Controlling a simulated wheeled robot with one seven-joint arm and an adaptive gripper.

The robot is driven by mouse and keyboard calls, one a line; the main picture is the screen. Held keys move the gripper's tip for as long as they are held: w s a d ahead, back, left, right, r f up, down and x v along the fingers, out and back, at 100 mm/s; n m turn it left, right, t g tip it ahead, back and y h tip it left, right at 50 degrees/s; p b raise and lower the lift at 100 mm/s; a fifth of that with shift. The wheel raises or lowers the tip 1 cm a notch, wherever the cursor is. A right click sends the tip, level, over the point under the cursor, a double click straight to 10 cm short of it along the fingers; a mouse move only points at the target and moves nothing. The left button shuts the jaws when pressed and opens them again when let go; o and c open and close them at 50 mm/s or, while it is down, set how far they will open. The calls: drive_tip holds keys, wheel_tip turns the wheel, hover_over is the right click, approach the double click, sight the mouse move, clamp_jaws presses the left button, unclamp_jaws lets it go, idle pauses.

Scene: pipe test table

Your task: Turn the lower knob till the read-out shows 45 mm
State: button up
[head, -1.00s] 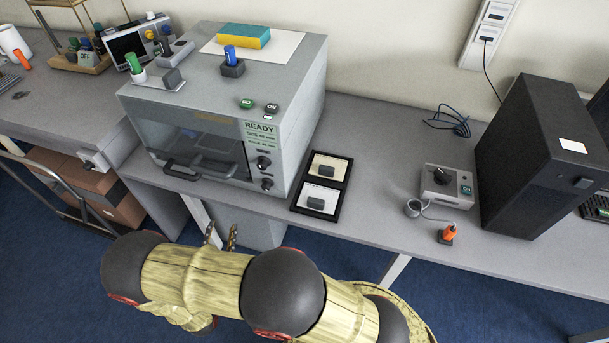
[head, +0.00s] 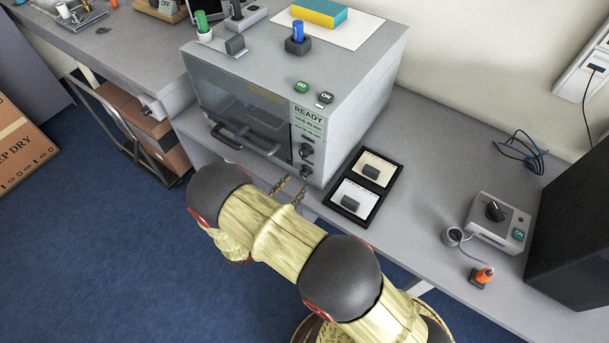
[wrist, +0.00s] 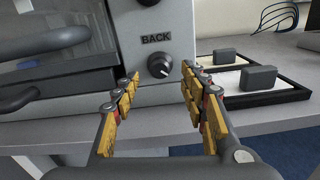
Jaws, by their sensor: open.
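The lower knob (head: 306,171) is on the right of the grey machine's front panel, below the upper knob (head: 307,149). In the wrist view the lower knob (wrist: 160,64) is round and dark with a pale pointer mark, under the word BACK. The read-out (head: 309,122) above the knobs says READY; its smaller lines are too small to read surely. My gripper (head: 289,190) is open and empty, just in front of the panel's lower edge. In the wrist view its fingers (wrist: 160,82) stand either side of the knob, slightly below it and apart from it.
A black-framed tray (head: 336,208) with two pads lies right of the machine. The machine's door handle (head: 243,138) juts out left of the knobs. A small control box (head: 495,222) and a dark tower (head: 580,225) stand farther right.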

sight(302, 175)
drive_tip(key=x, duration=0.5)
drive_tip(key=shift+w+d+b, duration=0.15)
drive_tip(key=shift+w+b, duration=0.1)
drive_tip(key=shift+b, duration=0.15)
drive_tip(key=shift+c, duration=1.3)
drive_tip(key=c, duration=0.7)
clamp_jaws()
